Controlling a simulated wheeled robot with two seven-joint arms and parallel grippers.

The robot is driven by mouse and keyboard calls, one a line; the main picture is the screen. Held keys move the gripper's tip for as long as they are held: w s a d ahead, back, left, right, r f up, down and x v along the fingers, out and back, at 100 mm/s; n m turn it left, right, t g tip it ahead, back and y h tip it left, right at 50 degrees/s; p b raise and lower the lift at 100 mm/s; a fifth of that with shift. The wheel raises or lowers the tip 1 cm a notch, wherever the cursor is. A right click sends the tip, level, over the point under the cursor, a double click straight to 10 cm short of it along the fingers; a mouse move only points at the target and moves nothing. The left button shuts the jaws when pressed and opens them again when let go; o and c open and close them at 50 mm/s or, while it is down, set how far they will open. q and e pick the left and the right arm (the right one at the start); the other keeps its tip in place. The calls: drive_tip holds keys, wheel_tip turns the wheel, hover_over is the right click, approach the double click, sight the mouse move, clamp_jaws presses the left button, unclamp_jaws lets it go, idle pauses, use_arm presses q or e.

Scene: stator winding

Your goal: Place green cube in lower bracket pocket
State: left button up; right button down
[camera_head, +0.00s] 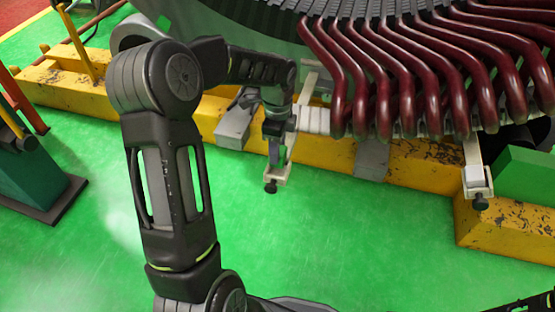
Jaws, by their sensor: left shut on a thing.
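My left gripper (274,148) points down at the upper end of a pale metal bracket (286,163) below the red coils. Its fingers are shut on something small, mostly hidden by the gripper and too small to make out. I cannot see a green cube clearly anywhere. The bracket has a foot with a black knob (270,187) near the floor. I cannot tell whether the gripper or its load touches the bracket. My right gripper is not in view; only dark arm parts show at the bottom edge.
Dark red coils (405,85) of the stator overhang at the upper right. A second pale bracket (474,165) hangs at the right, beside a large green block (526,177). A worn yellow beam (425,168) runs behind. Green floor (370,245) is clear in front.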

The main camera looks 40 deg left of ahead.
use_arm(q)
drive_tip(key=shift+f+b, duration=0.95)
drive_tip(key=shift+f, duration=1.5)
drive_tip(key=shift+f, duration=0.15)
drive_tip(key=o, duration=1.4)
wheel_tip(320, 180, up, 12)
drive_tip(key=p, duration=0.4)
